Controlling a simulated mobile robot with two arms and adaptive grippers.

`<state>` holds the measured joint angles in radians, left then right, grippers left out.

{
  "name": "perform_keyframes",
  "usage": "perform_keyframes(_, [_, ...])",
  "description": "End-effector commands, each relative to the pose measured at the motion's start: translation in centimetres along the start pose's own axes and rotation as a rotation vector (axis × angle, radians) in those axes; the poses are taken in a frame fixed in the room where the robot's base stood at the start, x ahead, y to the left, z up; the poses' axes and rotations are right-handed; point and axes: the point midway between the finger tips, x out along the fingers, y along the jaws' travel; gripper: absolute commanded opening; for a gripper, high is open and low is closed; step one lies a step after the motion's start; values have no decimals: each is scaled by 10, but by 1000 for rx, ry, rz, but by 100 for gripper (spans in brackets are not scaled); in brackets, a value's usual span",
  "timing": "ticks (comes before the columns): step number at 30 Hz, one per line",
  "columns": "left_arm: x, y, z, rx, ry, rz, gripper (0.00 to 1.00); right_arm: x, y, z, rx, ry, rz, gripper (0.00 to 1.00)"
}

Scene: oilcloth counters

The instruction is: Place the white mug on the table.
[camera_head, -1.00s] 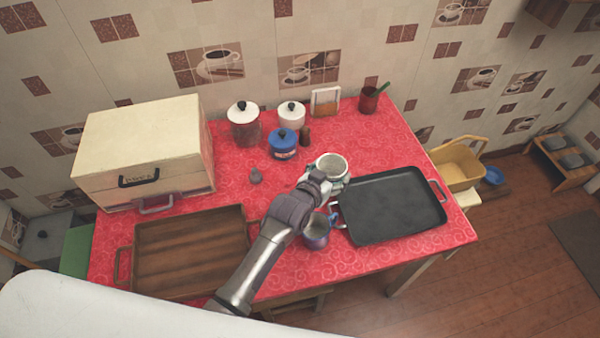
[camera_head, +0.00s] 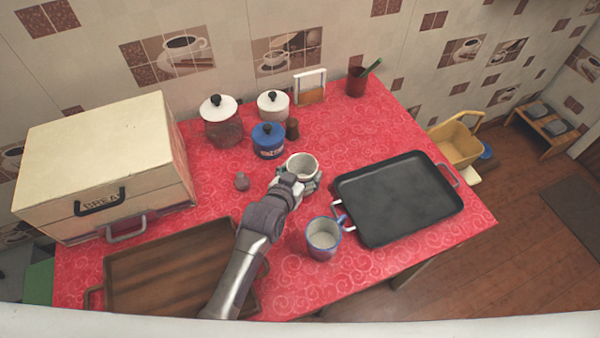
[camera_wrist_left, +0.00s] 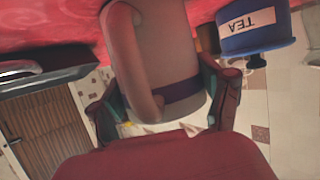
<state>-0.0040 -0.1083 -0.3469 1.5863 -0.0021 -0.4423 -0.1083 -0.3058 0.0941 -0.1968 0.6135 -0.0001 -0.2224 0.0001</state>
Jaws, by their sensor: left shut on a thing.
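The white mug (camera_head: 303,163) is in my left gripper (camera_head: 300,182), above or on the red-clothed table (camera_head: 295,285), left of the black tray. In the left wrist view the mug (camera_wrist_left: 168,50) is between the two fingers (camera_wrist_left: 165,105), with its handle towards the camera and a dark purple band around it. That view is upside down, with the red cloth at the top, close to the mug's base. I cannot tell whether the base touches the cloth. My right gripper is not in view.
A blue mug (camera_head: 323,240) stands in front, beside the black tray (camera_head: 395,200). Behind are a blue canister (camera_head: 268,142), which also shows in the wrist view (camera_wrist_left: 255,32), and a brown shaker (camera_head: 292,129). A small grey object (camera_head: 242,181) is at left, near a wooden tray (camera_head: 180,265).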

Motion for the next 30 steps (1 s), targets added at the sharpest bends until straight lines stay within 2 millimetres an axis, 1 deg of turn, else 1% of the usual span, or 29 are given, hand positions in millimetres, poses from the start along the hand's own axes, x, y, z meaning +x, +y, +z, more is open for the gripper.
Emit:
perform_keyframes(3, [0, 0, -2, 0, 2, 0, 30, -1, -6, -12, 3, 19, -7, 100])
perform_keyframes(7, [1, 0, 2, 0, 1, 0, 30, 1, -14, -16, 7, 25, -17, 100])
perform_keyframes(8, [1, 0, 3, 0, -1, 0, 82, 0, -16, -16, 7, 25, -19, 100])
perform_keyframes(9, [1, 0, 3, 0, -1, 0, 88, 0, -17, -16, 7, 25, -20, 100])
perform_keyframes(11, [1, 0, 3, 0, -1, 0, 98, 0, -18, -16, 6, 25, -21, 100])
perform_keyframes(12, [1, 0, 3, 0, -1, 0, 100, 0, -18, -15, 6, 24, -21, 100])
perform_keyframes(20, [1, 0, 2, 0, -1, 0, 100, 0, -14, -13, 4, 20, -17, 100])
perform_keyframes(23, [0, 0, -1, 0, 0, 0, 100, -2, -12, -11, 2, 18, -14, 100])
perform_keyframes(26, [-9, 0, 0, 0, -1, -1, 100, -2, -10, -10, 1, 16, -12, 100])
perform_keyframes(29, [-25, 0, 0, 1, -1, 0, 100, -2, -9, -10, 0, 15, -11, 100])
perform_keyframes(30, [-34, 0, 0, 1, -2, 0, 100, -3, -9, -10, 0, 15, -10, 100])
